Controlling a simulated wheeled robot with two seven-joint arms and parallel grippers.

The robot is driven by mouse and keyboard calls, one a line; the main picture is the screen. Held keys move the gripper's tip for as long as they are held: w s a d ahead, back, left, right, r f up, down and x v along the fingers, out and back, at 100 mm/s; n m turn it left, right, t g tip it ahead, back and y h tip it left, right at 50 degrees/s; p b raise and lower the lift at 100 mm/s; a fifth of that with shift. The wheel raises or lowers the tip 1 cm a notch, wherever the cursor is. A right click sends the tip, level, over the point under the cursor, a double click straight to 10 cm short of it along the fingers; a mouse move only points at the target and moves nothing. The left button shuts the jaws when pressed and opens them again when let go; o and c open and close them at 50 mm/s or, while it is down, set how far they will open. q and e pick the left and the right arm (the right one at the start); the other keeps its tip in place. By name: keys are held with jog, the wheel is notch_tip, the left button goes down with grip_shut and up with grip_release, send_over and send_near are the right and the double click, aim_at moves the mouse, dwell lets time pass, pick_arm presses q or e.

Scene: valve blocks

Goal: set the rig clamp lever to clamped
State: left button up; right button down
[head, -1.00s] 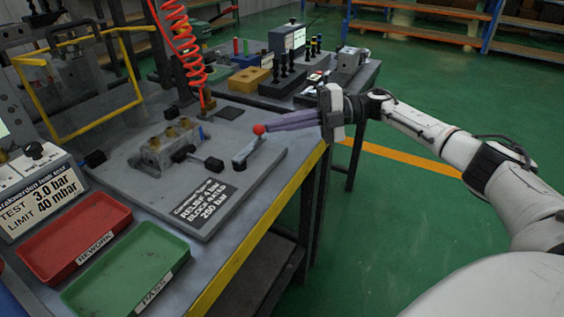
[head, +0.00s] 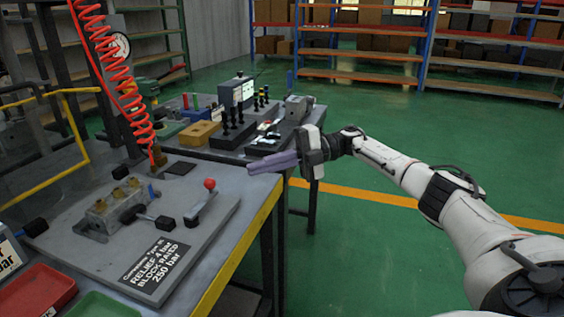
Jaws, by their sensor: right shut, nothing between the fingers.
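The rig clamp lever (head: 202,203) is a short grey arm with a red ball knob (head: 210,184) at its upper end. It stands tilted on the right part of the grey rig plate (head: 222,205). A metal valve block (head: 113,208) with brass fittings sits on the plate left of the lever. My right gripper (head: 252,168) has purple fingers, shut and empty. Its tips are right of and above the red knob, apart from it, over the bench's right edge. My left gripper is not in view.
A red coiled hose (head: 113,75) hangs above the bench. A red tray (head: 36,292) and a green tray (head: 103,306) lie front left. A second bench behind holds a yellow block (head: 200,134). Green floor is clear at right.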

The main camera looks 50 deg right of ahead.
pick_arm(q)
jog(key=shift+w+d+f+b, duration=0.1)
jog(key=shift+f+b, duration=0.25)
jog(key=shift+b, duration=0.55)
pick_arm(e)
jog(key=d, duration=0.5)
jog(key=shift+s+d+r, duration=0.4)
